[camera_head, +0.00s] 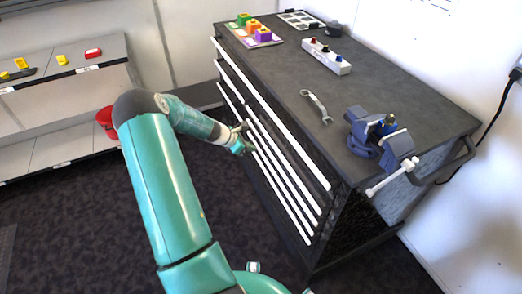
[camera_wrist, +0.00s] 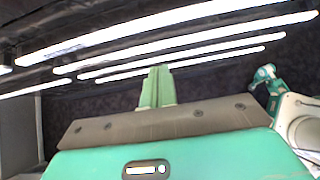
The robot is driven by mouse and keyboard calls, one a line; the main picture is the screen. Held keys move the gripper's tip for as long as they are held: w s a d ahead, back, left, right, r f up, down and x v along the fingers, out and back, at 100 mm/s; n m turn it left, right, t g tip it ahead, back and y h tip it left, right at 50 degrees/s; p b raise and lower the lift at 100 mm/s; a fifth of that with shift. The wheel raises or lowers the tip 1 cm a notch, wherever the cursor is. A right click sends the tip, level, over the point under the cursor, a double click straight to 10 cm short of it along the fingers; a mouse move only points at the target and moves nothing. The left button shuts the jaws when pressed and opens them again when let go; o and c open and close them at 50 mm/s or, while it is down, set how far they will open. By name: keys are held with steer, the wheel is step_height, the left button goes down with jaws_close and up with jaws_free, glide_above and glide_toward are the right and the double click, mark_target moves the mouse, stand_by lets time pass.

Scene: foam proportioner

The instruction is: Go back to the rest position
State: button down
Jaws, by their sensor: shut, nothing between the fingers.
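My gripper (camera_head: 242,139) is at the end of my teal arm, close to the drawer front of the dark workbench cabinet (camera_head: 400,90). Its fingers are together with nothing between them. In the wrist view my gripper (camera_wrist: 158,88) shows as a pale green shape in front of the long white drawer handles (camera_wrist: 190,50). I cannot tell from these views whether the fingertips touch a drawer handle.
A blue vise (camera_head: 378,137), a wrench (camera_head: 317,106) and a white block with coloured knobs (camera_head: 326,56) are on the bench top. Coloured blocks (camera_head: 255,30) stand at its far end. A shelf (camera_head: 60,110) and a red bucket (camera_head: 107,122) are left. Dark floor lies between.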

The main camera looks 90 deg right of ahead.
steer(key=shift+v, duration=1.95)
steer(key=w+a+r+m+t, duration=0.25)
steer(key=w+a+r, duration=0.55)
steer(key=w, duration=0.5)
steer(key=w+a+r+m+t, duration=0.1)
steer(key=w+a+r+t, duration=0.2)
steer(key=w+a+r, duration=0.75)
steer(key=w+a+r+m+t, duration=0.1)
steer(key=w+a+r+t, duration=0.2)
steer(key=a, duration=0.4)
steer(key=w+a+r+t, duration=0.1)
steer(key=w+a+r, duration=0.2)
steer(key=w+a, duration=0.35)
steer(key=s+a+r+t+y, duration=0.1)
steer(key=s+a+r, duration=0.1)
steer(key=a, duration=0.8)
steer(key=s+a+r+t+y, duration=0.1)
steer(key=s+a+r, duration=0.2)
steer(key=a, duration=0.7)
steer(key=s+a+r+t+y, duration=0.2)
steer(key=s+a, duration=0.1)
steer(key=a, duration=0.7)
steer(key=shift+r+m, duration=0.15)
steer(key=shift+m, duration=0.3)
steer(key=shift+s+d, duration=0.1)
steer(key=shift+s, duration=0.05)
